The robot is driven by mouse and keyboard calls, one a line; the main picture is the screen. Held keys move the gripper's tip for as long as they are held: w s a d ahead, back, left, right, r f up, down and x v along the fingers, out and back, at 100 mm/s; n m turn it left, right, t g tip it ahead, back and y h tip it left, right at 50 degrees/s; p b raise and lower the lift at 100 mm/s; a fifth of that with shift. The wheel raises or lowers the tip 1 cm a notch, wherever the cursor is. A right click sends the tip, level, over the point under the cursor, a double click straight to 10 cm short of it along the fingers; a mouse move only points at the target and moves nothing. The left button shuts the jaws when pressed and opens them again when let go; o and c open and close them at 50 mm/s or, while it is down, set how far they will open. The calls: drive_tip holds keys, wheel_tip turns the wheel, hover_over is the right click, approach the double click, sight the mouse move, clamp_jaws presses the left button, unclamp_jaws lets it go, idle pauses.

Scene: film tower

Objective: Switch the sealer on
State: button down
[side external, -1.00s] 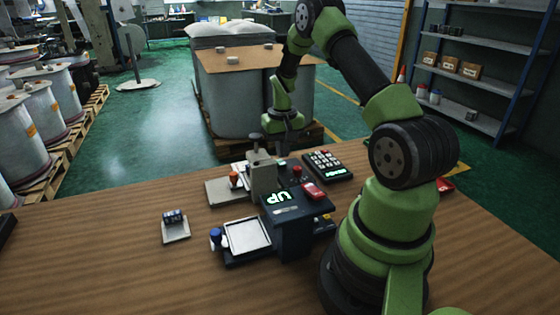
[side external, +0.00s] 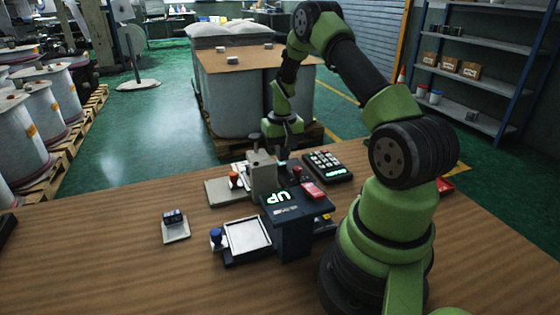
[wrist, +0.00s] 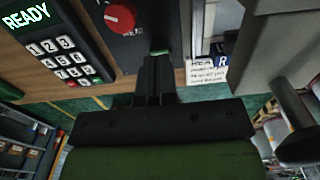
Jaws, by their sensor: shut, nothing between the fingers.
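A dark box (side external: 290,222) with a lit green "UP" display stands on the table; I take it to be part of the sealer. A dark panel with a red knob (side external: 297,170) lies just behind it; the knob also shows in the wrist view (wrist: 119,17). My gripper (side external: 283,158) is shut and empty, pointing down over this panel's far end.
A keypad (side external: 327,165) reading "READY" stands close to the right of my gripper. A grey metal press (side external: 263,175) stands close on the left. A white tray (side external: 246,236) and a small block on a plate (side external: 175,230) are nearer.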

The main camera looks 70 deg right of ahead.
drive_tip(key=shift+f, duration=0.65)
drive_tip(key=shift+r, duration=3.5)
